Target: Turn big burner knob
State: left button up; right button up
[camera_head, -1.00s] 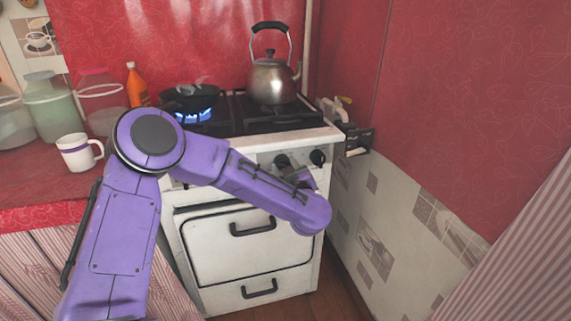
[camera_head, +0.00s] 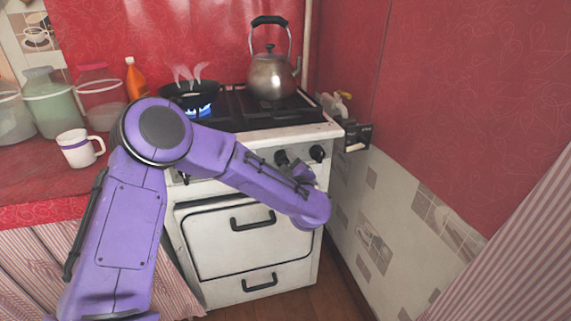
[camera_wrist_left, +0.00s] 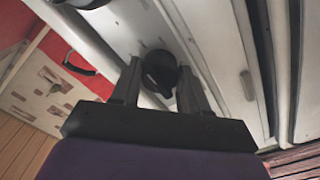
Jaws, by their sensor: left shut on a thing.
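The white stove (camera_head: 255,245) has black knobs along its front panel. One knob (camera_head: 281,157) and another farther right (camera_head: 317,153) show in the head view. My left gripper (camera_head: 303,172) is at the panel by these two knobs, partly hidden by its own wrist. In the left wrist view, a round black knob (camera_wrist_left: 160,73) sits between the two fingers of my left gripper (camera_wrist_left: 160,80), which is shut on it. The head view does not show clearly which knob this is. My right gripper is not in view.
A kettle (camera_head: 272,76) and a steaming pan (camera_head: 188,95) over a blue flame stand on the stove top. A white mug (camera_head: 78,149) and jars stand on the red counter at left. The tiled wall (camera_head: 375,220) is close on the right.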

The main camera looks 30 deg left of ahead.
pick_arm(q)
jog(key=o, duration=1.1)
jog(key=shift+c, duration=0.2)
